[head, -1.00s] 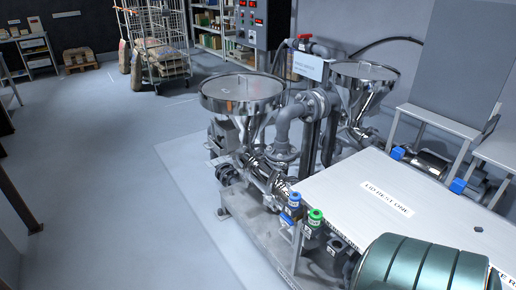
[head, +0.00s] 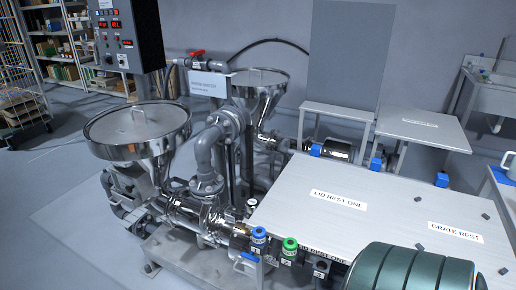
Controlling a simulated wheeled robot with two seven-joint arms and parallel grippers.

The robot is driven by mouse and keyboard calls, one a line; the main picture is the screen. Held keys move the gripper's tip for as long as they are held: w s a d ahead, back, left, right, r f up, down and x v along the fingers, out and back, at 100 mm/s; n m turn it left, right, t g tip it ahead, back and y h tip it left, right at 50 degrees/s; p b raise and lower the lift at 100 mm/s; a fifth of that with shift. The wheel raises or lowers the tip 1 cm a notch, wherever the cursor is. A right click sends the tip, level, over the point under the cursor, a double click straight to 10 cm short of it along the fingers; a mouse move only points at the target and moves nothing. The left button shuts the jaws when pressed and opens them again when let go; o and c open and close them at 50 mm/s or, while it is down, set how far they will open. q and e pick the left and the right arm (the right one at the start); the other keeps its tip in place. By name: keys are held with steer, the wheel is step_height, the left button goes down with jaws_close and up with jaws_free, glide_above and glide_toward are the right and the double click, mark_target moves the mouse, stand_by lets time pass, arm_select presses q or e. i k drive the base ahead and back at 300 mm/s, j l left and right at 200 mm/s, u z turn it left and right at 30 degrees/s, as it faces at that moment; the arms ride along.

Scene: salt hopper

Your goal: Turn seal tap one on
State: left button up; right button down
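Two small taps stand at the front corner of the pump skid, by the left front of the white table: one with a blue top (head: 258,238) and one with a green top (head: 290,247). A blue lever (head: 248,257) sits just below the blue-topped tap. Steel pipework (head: 190,212) runs up to them from the near hopper (head: 138,130), which has a lid on. Neither of my grippers is in view.
The white table (head: 375,205) carries labels for a lid and a grate. A dark green ribbed cylinder (head: 415,270) fills the lower right, close to the taps. A second hopper (head: 262,85) and a control box (head: 120,40) stand behind. Floor is clear at left.

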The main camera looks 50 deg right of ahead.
mark_target(250, 256)
steer(key=i+j+z, duration=0.15)
steer(key=z, duration=0.25)
steer(key=i+j+z, duration=0.2)
steer(key=z, duration=0.2)
steer(key=i+j+z, duration=0.1)
steer(key=j+z, duration=0.25)
steer(key=i+j+z, duration=0.1)
steer(key=j+z, duration=0.75)
steer(key=j, duration=0.15)
steer(key=i, duration=0.05)
